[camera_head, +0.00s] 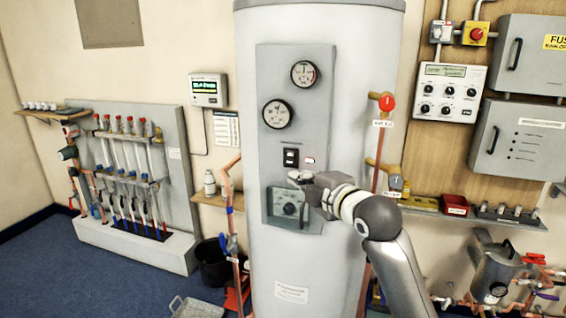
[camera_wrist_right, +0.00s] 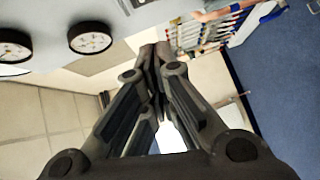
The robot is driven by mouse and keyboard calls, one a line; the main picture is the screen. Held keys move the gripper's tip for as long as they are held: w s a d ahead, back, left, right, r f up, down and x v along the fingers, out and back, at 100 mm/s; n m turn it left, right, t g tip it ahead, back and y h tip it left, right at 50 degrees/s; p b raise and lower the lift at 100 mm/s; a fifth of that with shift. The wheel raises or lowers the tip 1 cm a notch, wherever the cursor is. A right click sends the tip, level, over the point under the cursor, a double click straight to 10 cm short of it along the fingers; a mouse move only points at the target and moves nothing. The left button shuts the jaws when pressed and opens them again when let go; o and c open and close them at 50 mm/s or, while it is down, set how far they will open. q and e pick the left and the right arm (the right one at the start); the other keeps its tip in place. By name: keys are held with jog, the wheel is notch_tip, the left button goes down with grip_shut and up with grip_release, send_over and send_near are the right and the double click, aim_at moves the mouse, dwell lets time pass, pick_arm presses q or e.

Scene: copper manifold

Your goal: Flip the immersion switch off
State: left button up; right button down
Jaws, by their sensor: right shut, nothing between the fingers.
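A black rocker switch (camera_head: 291,158) is on the grey panel (camera_head: 264,88) of the large white cylinder (camera_head: 355,60); it looks like the immersion switch, and its position is too small to read. A small red-marked indicator (camera_head: 309,161) is just to its right. My right gripper (camera_head: 296,176) is in front of the panel, just below the switch in the head view. Contact cannot be told. In the right wrist view its fingers (camera_wrist_right: 155,52) are together and empty; the switch does not show there. My left gripper is in neither view.
Two dials (camera_head: 304,73) (camera_head: 278,113) sit above the switch, and a thermostat box (camera_head: 289,208) sits below it. Pipes with a red-handled valve (camera_head: 386,103) run right of the cylinder. A wall controller (camera_head: 208,90) and a pipe manifold (camera_head: 125,160) are at left.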

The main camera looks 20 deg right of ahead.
jog(key=p, duration=0.2)
send_near(287, 164)
jog(key=w+a, duration=0.2)
jog(key=w, duration=0.1)
jog(key=w+a, duration=0.2)
jog(key=shift+r, duration=0.25)
jog(key=shift+w+d+f+p, duration=0.15)
jog(key=shift+w+d+p, duration=0.15)
jog(key=shift+w+d, duration=0.15)
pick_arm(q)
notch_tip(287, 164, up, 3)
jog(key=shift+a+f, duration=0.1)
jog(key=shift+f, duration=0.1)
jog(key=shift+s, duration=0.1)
